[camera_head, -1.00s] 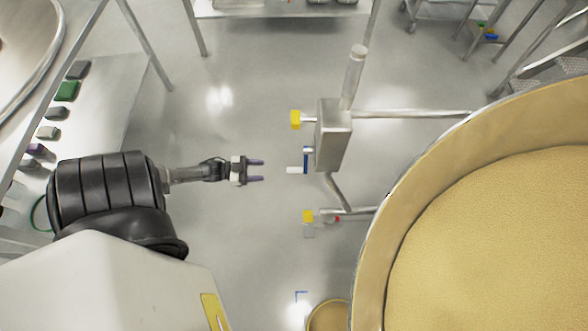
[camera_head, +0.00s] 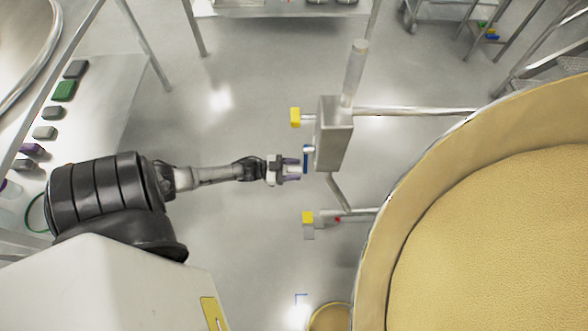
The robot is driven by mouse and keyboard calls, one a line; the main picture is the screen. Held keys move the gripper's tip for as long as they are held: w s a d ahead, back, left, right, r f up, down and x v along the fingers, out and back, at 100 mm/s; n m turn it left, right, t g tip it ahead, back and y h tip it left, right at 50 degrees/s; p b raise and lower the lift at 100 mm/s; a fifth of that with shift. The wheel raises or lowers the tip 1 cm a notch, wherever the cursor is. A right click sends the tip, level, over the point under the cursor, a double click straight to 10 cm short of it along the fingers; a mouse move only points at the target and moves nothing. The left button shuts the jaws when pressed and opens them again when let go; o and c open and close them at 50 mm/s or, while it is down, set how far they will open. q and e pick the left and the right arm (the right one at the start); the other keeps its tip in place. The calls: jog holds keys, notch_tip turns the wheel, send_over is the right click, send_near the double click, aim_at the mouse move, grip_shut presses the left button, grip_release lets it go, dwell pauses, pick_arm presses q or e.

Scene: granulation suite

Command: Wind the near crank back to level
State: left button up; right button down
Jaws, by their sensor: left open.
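A crank with a blue arm (camera_head: 306,159) sits on the left side of a grey metal box (camera_head: 333,135). Its white handle, which points left, is now hidden by or between my fingers. My left gripper (camera_head: 293,169) is open, with its purple-grey fingers pointing right at the handle's place, close to the blue arm. I cannot tell whether the fingers touch the handle. My right gripper is not in view.
A yellow knob (camera_head: 296,117) sticks out above the crank, and another yellow piece (camera_head: 308,217) below it. A large round vessel (camera_head: 372,262) with tan contents fills the right. Open floor lies between.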

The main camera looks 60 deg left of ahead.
pick_arm(q)
grip_shut()
dwell(0.5)
